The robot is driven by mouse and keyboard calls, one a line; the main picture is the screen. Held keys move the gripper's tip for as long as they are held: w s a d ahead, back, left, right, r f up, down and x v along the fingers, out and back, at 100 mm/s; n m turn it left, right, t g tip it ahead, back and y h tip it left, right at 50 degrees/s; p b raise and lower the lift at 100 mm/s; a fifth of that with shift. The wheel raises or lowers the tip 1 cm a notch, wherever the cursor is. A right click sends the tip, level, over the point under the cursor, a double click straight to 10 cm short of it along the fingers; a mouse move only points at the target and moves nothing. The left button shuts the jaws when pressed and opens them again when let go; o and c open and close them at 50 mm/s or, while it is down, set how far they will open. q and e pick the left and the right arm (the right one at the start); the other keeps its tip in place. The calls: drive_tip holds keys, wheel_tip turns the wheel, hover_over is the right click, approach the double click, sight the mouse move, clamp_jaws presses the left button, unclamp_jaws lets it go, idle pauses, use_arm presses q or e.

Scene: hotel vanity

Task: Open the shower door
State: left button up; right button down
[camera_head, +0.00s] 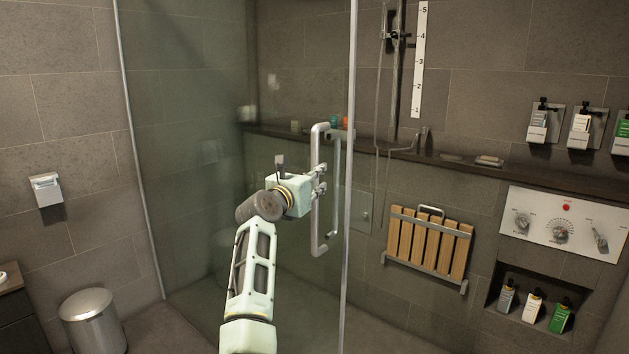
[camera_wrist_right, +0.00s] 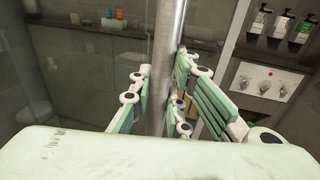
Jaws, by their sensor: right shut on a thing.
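The glass shower door (camera_head: 200,140) stands in the middle of the head view, with a metal edge (camera_head: 350,90) on its right side. A long D-shaped metal handle (camera_head: 317,225) is fixed near that edge. My right gripper (camera_head: 319,180) is at the middle of the handle, its fingers on the vertical bar. In the right wrist view the handle bar (camera_wrist_right: 166,60) runs upright between the fingers of my right gripper (camera_wrist_right: 165,100), which are shut on it. The exact finger contact is partly hidden by the gripper body. My left gripper is not in view.
A folding wooden seat (camera_head: 428,240), a control panel (camera_head: 565,223) and a niche with bottles (camera_head: 533,305) are on the shower wall to the right. A metal bin (camera_head: 93,322) stands on the floor at the lower left. A paper holder (camera_head: 46,188) is on the left wall.

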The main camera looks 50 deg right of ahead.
drive_tip(key=shift+s+d+r, duration=0.1)
drive_tip(key=shift+s+r, duration=0.15)
drive_tip(key=shift+s, duration=0.4)
drive_tip(key=c, duration=2)
unclamp_jaws()
drive_tip(key=o, duration=0.4)
drive_tip(key=shift+d, duration=0.2)
drive_tip(key=shift+c, duration=0.2)
drive_tip(key=v, duration=0.7)
drive_tip(key=shift+a, duration=0.35)
